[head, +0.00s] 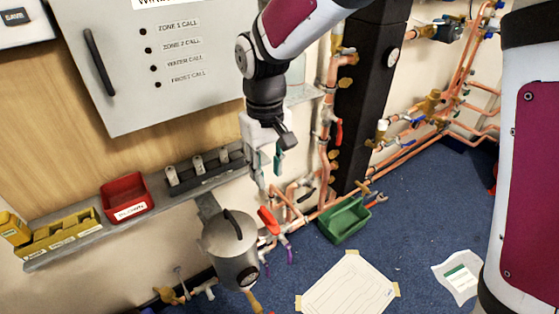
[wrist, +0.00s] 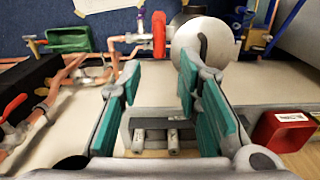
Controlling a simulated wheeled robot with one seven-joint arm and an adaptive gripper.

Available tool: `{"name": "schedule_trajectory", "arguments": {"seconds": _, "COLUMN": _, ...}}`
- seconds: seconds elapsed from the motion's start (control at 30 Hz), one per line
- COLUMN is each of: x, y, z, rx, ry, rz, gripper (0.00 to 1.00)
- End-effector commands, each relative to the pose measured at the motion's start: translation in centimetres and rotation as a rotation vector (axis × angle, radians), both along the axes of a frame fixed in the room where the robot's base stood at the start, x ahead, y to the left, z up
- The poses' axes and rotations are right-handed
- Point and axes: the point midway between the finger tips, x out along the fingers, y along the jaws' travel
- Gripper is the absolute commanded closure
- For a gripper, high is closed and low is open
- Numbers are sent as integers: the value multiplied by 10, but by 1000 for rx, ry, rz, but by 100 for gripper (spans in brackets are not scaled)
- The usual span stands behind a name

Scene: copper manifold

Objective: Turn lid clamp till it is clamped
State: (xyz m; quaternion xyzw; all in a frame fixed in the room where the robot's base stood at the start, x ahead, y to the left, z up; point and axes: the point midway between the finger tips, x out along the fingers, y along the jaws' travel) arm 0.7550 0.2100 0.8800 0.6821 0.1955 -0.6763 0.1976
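A grey metal pot (head: 232,262) hangs on the wall below the shelf. A black curved bar (head: 233,222) on its lid looks like the lid clamp. In the wrist view the pot (wrist: 222,45) is at the top, beyond the fingertips, and the black bar (wrist: 204,47) stands out from its lid. My gripper (head: 268,174) is above and right of the pot, apart from it. In the wrist view my gripper (wrist: 157,75) has its teal-padded fingers spread with nothing between them. I cannot tell from these views whether the bar is clamped.
A red lever (head: 268,219) sits on pipework right of the pot. A shelf (head: 90,238) carries a red bin (head: 125,200) and yellow bins (head: 60,237). Copper pipes and a black column (head: 367,100) stand to the right. A green tray (head: 343,222) is on the blue floor.

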Motion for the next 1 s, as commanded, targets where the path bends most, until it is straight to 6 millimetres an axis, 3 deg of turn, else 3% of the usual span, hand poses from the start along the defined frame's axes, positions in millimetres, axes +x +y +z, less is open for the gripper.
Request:
{"name": "schedule_trajectory", "arguments": {"seconds": 0.27, "x": 3, "y": 8, "z": -26, "rx": 0, "ry": 11, "rz": 15, "gripper": 69}}
{"name": "schedule_trajectory", "arguments": {"seconds": 0.7, "x": 3, "y": 8, "z": -110, "rx": -1, "ry": 13, "rz": 15, "gripper": 69}}
{"name": "schedule_trajectory", "arguments": {"seconds": 1.0, "x": 3, "y": 8, "z": -145, "rx": 0, "ry": 11, "rz": 13, "gripper": 69}}
